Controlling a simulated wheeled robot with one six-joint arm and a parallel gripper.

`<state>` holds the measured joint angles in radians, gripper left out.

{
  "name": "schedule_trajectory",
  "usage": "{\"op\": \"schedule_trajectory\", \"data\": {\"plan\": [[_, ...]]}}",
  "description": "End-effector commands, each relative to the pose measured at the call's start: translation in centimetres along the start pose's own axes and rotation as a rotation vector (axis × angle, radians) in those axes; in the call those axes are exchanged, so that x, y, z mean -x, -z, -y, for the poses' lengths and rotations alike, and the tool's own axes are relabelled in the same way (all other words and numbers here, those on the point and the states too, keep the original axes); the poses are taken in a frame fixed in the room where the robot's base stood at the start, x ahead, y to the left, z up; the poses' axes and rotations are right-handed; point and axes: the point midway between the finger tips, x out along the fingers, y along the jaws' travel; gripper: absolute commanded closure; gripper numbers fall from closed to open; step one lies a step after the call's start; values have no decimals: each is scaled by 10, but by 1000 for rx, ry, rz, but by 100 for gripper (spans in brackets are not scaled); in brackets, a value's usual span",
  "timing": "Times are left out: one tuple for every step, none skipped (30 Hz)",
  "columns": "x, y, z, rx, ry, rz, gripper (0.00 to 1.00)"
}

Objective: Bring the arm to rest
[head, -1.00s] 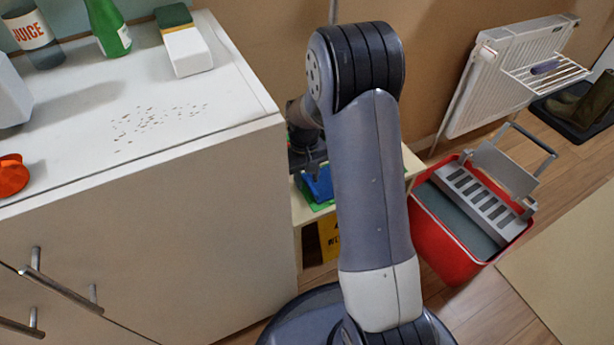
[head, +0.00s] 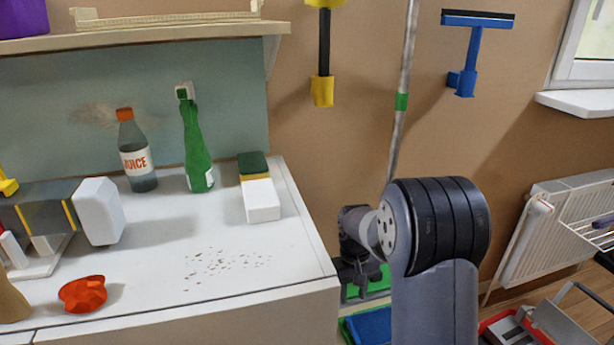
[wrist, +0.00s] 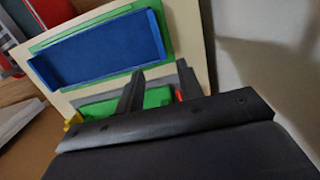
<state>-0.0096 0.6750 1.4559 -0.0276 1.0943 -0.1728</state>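My arm is folded up beside the white cabinet, with its elbow joint at the right of the head view. My gripper (head: 358,280) hangs past the cabinet's right side, partly hidden by my own arm. In the wrist view its two dark fingers (wrist: 160,82) stand apart with nothing held between them. They point at a pale board with a blue tray (wrist: 100,48) and a green area (wrist: 110,108) on it. The blue tray also shows low in the head view (head: 368,328). A small red thing lies near the right finger; I cannot tell what it is.
The cabinet top (head: 150,275) holds a juice bottle (head: 136,155), a green spray bottle (head: 196,145), a sponge (head: 260,190) and an orange-red object (head: 83,295). Dark crumbs lie on it.

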Motion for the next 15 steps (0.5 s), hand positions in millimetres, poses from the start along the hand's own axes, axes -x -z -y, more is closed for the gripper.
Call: {"op": "schedule_trajectory", "data": {"plan": [[0, 0, 0, 0, 0, 0, 64], [0, 0, 0, 0, 0, 0, 64], [-1, 0, 0, 0, 0, 1, 64], [-3, 0, 0, 0, 0, 1, 64], [-5, 0, 0, 0, 0, 2, 64], [-8, 0, 0, 0, 0, 2, 64], [-12, 0, 0, 0, 1, 3, 64], [-16, -1, 0, 0, 1, 4, 64], [-22, 0, 0, 0, 1, 4, 64], [-27, 0, 0, 0, 1, 4, 64], [-32, 0, 0, 0, 1, 4, 64], [-40, 0, 0, 0, 1, 4, 64], [-46, 0, 0, 0, 0, 3, 64], [-52, 0, 0, 0, 1, 4, 64], [-60, -1, 0, 0, 1, 5, 64]]}}
